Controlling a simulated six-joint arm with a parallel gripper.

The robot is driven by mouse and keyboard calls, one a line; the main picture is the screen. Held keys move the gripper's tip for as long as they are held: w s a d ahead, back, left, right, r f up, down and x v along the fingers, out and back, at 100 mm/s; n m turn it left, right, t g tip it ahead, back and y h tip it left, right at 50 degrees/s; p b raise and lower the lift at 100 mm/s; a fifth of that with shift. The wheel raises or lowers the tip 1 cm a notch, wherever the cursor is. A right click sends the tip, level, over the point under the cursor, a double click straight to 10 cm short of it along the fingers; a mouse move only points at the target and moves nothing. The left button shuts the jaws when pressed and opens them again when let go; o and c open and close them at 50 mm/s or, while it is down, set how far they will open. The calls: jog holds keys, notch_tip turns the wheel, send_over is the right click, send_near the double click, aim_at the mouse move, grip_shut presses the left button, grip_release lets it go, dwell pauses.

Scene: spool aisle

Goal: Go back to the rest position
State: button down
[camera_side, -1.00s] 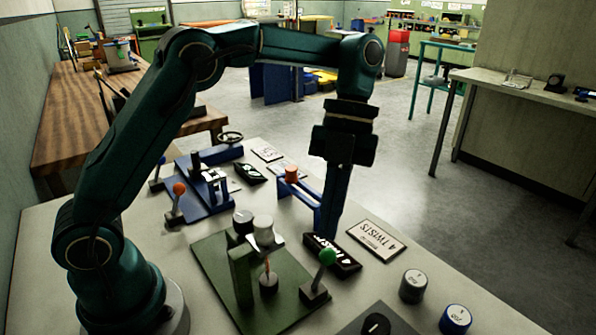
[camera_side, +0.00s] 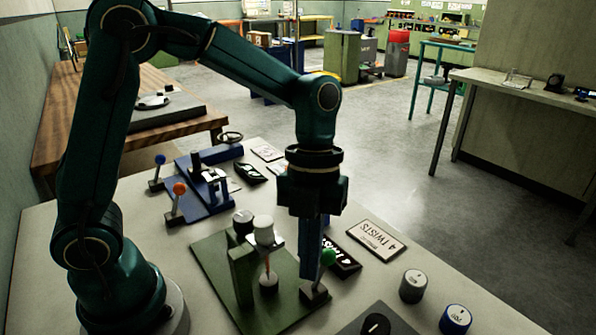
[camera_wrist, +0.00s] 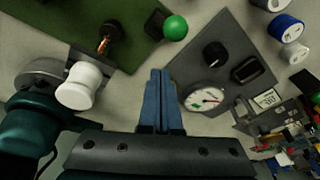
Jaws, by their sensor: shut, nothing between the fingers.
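My gripper (camera_side: 311,272) points down over the bench, its two blue fingers together with nothing between them. In the side view it overlaps the green-knobbed lever (camera_side: 327,254) beside the green plate (camera_side: 216,283). In the wrist view the closed fingers (camera_wrist: 158,76) show over bare bench, between the green plate (camera_wrist: 135,57) and a grey panel (camera_wrist: 232,45). They look apart from the green knob (camera_wrist: 174,28). I cannot tell their exact height.
A white spool (camera_side: 263,230) sits on the green plate's fixture. A "4 TWISTS" card (camera_side: 375,240), a grey cylinder (camera_side: 413,286) and a blue cylinder (camera_side: 455,319) are to the right. A blue fixture (camera_side: 205,192) with levers is behind. The grey panel carries a gauge (camera_wrist: 203,97).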

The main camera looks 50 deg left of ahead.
jog(key=shift+s+a+f+t, duration=0.1)
jog(key=shift+s+f+t, duration=0.3)
jog(key=shift+s, duration=0.3)
jog(key=shift+s+a+f+t, duration=0.1)
jog(key=shift+s+f+t, duration=0.1)
jog(key=shift+s+f, duration=0.35)
jog(key=s+d, duration=0.3)
jog(key=s, duration=0.1)
jog(key=v, duration=1)
jog(key=shift+w+a, duration=0.35)
jog(key=shift+w, duration=0.05)
jog(key=shift+f, duration=0.25)
jog(key=f, duration=0.3)
jog(key=w+f, duration=0.1)
jog(key=f, duration=0.5)
jog(key=shift+w+d+f, duration=0.15)
jog(key=shift+w, duration=0.2)
jog(key=shift+w+a+r, duration=0.2)
jog(key=shift+w+a, duration=0.1)
jog(key=shift+w, duration=0.3)
jog(key=shift+w+d+r, duration=0.1)
jog(key=shift+w+r, duration=0.05)
jog(key=shift+w, duration=0.05)
